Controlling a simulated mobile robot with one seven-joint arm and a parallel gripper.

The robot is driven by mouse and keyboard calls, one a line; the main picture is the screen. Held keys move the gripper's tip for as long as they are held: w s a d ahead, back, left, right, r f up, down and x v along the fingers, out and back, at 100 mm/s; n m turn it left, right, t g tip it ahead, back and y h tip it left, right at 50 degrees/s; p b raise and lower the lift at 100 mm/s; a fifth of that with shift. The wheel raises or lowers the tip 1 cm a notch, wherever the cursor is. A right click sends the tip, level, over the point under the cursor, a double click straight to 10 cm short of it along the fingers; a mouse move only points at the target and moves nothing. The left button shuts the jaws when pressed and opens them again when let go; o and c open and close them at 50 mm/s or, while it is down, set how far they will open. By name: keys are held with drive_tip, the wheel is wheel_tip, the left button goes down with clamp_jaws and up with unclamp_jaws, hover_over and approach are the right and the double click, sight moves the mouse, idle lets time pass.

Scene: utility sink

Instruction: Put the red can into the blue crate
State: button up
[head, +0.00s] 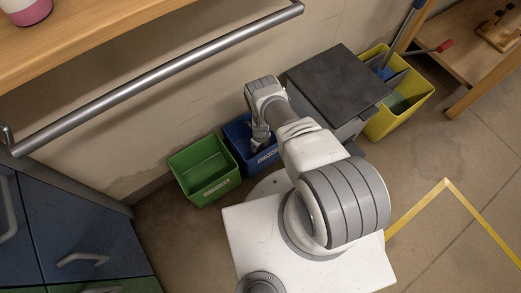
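The blue crate (243,156) stands on the floor by the wall, just right of a green crate. My arm reaches over its right part and hides some of it. My gripper (262,139) points down at the blue crate, at or just above its opening. The fingers are small and partly hidden by the arm, so I cannot tell whether they are open or shut. I do not see the red can in this view; the inside of the blue crate is partly covered.
The green crate (212,189) looks empty. A grey bin with a dark lid (338,83) and a yellow bin (402,121) holding handled tools stand to the right. A metal rail (160,78) runs along the wooden counter. Blue drawers (75,225) stand at left. Floor is open at lower right.

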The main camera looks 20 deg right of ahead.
drive_tip(key=shift+f, duration=0.3)
drive_tip(key=shift+f, duration=0.1)
drive_tip(key=o, duration=1.3)
wheel_tip(320, 180, up, 12)
drive_tip(key=p, duration=0.5)
drive_tip(key=shift+p, duration=0.35)
drive_tip(key=shift+w+a+r, duration=0.1)
drive_tip(key=shift+r, duration=0.1)
